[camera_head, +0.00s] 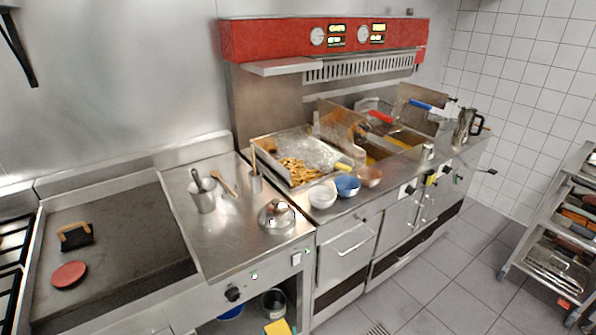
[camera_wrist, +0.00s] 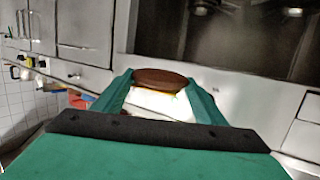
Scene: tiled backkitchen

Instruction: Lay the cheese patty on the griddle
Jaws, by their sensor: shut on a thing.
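My gripper (camera_wrist: 160,94) shows in the wrist view, its two teal fingers shut on the cheese patty (camera_wrist: 160,78). The patty is a round brown disc with a thin orange-yellow edge beneath it, between the fingertips. Its underside is mostly hidden. The griddle (camera_head: 125,235) is the dark flat plate at the left in the head view. A red round patty (camera_head: 69,274) lies on it near the front left, below a press with a wooden handle (camera_head: 75,236). My gripper does not show in the head view, so its place over the griddle cannot be told.
Right of the griddle, a steel counter holds a utensil pot (camera_head: 202,195) and a domed lid (camera_head: 276,215). Bowls (camera_head: 347,186), a tray of fries (camera_head: 297,171) and fryers stand further right. A burner grate (camera_head: 12,245) borders the griddle's left. The griddle's middle and right are clear.

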